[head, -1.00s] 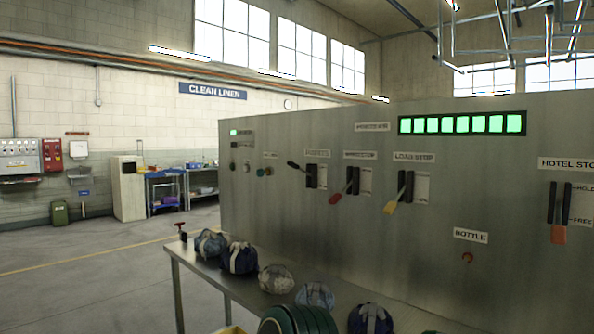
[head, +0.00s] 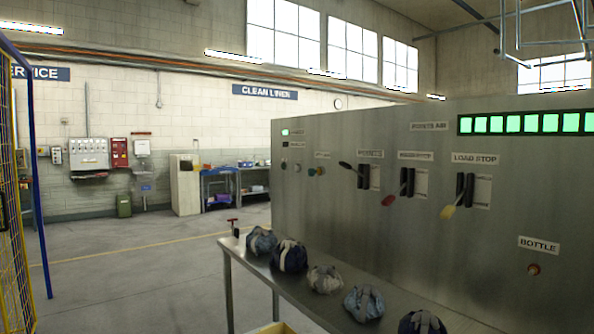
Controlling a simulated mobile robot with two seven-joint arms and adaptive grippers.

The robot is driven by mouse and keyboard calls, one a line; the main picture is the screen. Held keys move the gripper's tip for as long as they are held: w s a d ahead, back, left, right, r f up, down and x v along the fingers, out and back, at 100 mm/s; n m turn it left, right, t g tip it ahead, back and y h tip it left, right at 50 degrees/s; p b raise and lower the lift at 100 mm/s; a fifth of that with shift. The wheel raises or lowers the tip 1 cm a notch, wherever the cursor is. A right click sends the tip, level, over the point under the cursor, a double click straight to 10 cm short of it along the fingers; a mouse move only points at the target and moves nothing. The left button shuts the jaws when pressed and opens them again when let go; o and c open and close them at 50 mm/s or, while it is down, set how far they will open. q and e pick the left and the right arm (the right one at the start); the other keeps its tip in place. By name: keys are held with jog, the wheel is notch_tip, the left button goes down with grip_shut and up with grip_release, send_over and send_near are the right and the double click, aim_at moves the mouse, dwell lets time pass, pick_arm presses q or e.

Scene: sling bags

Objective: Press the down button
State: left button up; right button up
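No button that I can read as a down button shows. A large steel panel (head: 400,240) fills the right side. It carries a round red button (head: 533,269) under a label reading BOTTLE. Small round knobs or buttons (head: 315,171) sit at its upper left, with labels too small to read. On the far left wall is a grey control box (head: 89,155) with small buttons or lamps. A small grey box (head: 56,155) hangs beside it. Neither gripper is in view.
A steel table (head: 262,268) holding several bundled bags (head: 289,256) stands before the panel. Levers with black slots (head: 464,190) are on the panel. A yellow mesh gate with a blue post (head: 40,200) stands at the left edge. Open floor (head: 130,280) lies between.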

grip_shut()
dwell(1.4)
